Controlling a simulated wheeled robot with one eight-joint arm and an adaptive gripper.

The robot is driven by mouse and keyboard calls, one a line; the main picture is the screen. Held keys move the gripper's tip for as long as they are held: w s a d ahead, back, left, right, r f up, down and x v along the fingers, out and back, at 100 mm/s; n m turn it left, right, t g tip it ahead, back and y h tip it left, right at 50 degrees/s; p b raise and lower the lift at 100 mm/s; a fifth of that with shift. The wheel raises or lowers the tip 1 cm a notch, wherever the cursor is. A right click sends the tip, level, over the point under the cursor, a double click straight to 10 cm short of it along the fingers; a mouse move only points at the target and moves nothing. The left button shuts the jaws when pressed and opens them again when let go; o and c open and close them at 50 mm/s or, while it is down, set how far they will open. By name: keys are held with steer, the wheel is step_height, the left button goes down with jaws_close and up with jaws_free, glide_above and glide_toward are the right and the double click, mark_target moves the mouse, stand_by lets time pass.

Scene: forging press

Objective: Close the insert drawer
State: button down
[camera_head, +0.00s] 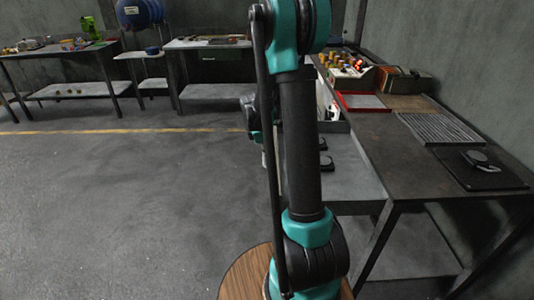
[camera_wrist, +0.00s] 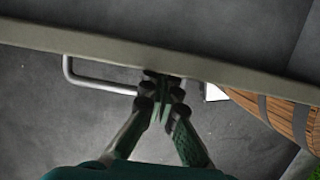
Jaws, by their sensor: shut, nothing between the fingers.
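The insert drawer (camera_head: 355,178) stands pulled out from under the right-hand workbench in the head view, a grey open tray with small dark pieces in it. My arm hides much of its front. In the wrist view its front panel (camera_wrist: 85,47) runs across the picture, with a pale bar handle (camera_wrist: 66,70) on its outer side. My gripper (camera_wrist: 161,83) is shut and empty, its fingertips at the panel beside the handle's right end. I cannot tell whether they touch. In the head view my gripper is largely hidden behind my arm.
The workbench (camera_head: 395,150) carries a red tray (camera_head: 362,103), a slatted grate (camera_head: 440,129) and a dark plate with a round piece (camera_head: 480,160). More tables stand along the back wall. The floor (camera_head: 120,200) at left is clear. A banded wooden curved object (camera_wrist: 275,118) is at right in the wrist view.

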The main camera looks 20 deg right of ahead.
steer(key=shift+d, duration=0.1)
stand_by(0.3)
glide_above(353, 171)
steer(key=shift+s+a, duration=0.1)
steer(key=shift+a, duration=0.15)
steer(key=shift+d, duration=0.1)
stand_by(0.4)
steer(key=shift+r, duration=0.1)
